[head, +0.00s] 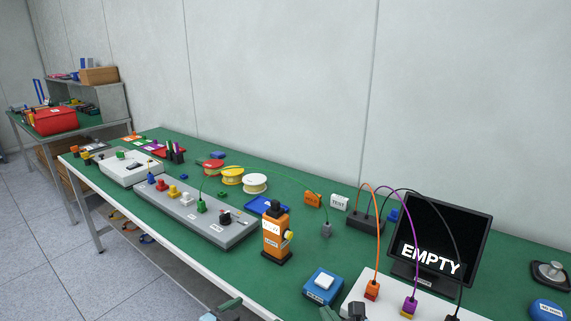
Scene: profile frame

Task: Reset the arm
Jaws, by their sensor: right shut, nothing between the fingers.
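My right gripper (331,313) shows only in part at the bottom edge of the head view, below the orange switch box (276,237) and the blue button box (323,286). It is shut and I see nothing held in it. Most of its body is cut off by the frame. Another grey-green part of my own body shows at the bottom edge further left. I cannot make out my left gripper.
The green workbench (150,212) carries a grey connector panel (235,233), several wire spools (255,183), a monitor (441,236) reading EMPTY, and a white panel (390,306) with orange, purple and black cables. A second bench with a red bin (55,121) stands at the far left.

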